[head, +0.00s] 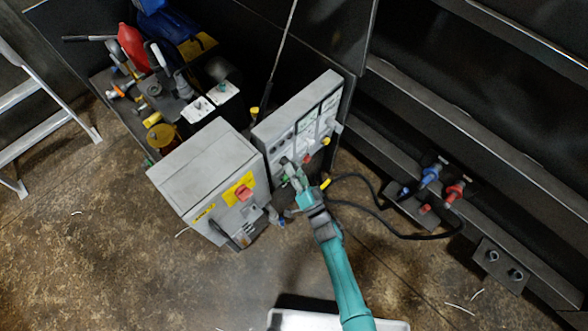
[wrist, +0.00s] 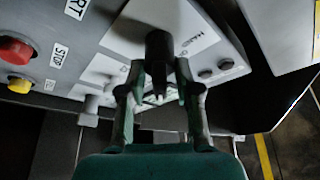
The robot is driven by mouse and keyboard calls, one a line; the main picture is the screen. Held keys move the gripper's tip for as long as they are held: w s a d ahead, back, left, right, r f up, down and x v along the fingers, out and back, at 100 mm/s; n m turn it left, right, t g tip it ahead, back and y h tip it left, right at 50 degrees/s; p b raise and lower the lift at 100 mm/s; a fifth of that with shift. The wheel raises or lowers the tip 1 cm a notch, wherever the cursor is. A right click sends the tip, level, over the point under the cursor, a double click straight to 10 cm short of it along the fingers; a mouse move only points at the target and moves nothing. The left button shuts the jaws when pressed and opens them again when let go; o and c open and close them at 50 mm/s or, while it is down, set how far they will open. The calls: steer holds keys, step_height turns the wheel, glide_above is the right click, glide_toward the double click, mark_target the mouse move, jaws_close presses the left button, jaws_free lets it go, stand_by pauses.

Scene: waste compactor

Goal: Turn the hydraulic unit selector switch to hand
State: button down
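The selector switch is a black knob (wrist: 159,48) on a white plate in the wrist view, with partly legible lettering (wrist: 183,42) that looks like HAND beside it. My gripper (wrist: 159,68) has one finger on each side of the knob, with a narrow gap showing, so it looks open around it. The knob's pointing direction is hard to tell. In the head view my gripper (head: 291,168) is at the lower front face of the grey control panel (head: 285,110), and it hides the knob there.
A red button (wrist: 15,51) and a yellow one (wrist: 19,85) sit left of the knob, near a STOP label (wrist: 57,53). A grey cabinet with a red switch (head: 244,192) stands left of my arm. Black hoses (head: 385,218) run to the right. A ladder (head: 35,100) stands far left.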

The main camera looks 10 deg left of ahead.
steer(key=shift+n, duration=0.4)
steer(key=n+g+y, duration=0.1)
steer(key=n+y, duration=0.1)
steer(key=n, duration=0.2)
steer(key=shift+w+n+y, duration=0.1)
steer(key=shift+n+y, duration=0.3)
steer(key=n+g+y, duration=0.1)
steer(key=n, duration=0.2)
steer(key=n+g+y, duration=0.1)
steer(key=n, duration=0.2)
steer(key=shift+d+n, duration=0.1)
steer(key=shift+n, duration=0.3)
steer(key=n+g+y, duration=0.1)
steer(key=n, duration=0.2)
steer(key=n+g+y, duration=0.1)
steer(key=n+g, duration=0.1)
steer(key=n, duration=0.1)
steer(key=shift+n, duration=0.4)
steer(key=shift+n+g, duration=0.8)
steer(key=shift+n, duration=0.7)
steer(key=shift+n+g, duration=0.8)
steer(key=shift+n, duration=0.7)
steer(key=c, duration=1.2)
jaws_free()
